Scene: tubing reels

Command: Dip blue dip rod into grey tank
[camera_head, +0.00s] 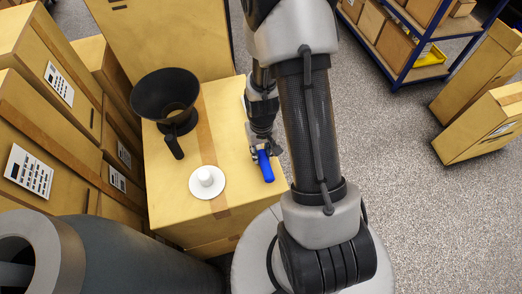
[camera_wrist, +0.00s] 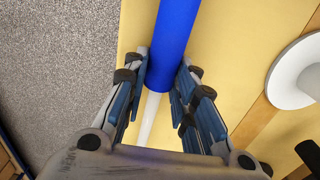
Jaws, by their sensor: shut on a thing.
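The blue dip rod (camera_head: 265,166) is in my gripper (camera_head: 260,146) above the right side of a cardboard box top. In the wrist view, the rod's thick blue part (camera_wrist: 173,45) lies between the fingers of my gripper (camera_wrist: 163,78), which are shut on it. A thinner white part (camera_wrist: 149,115) runs back from it between the fingers. I cannot tell whether the rod touches the box. A large dark grey cylinder with a lighter round rim (camera_head: 72,250), at the bottom left of the head view, appears to be the grey tank. Its lower part is out of frame.
On the box (camera_head: 222,112) stand a black funnel-like vessel (camera_head: 178,122) with a handle and a white disc with a knob (camera_head: 207,183). The disc is also in the wrist view (camera_wrist: 285,88). Stacked cartons (camera_head: 50,120) fill the left. Open floor (camera_head: 400,180) lies right, below a blue-framed shelf (camera_head: 405,72).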

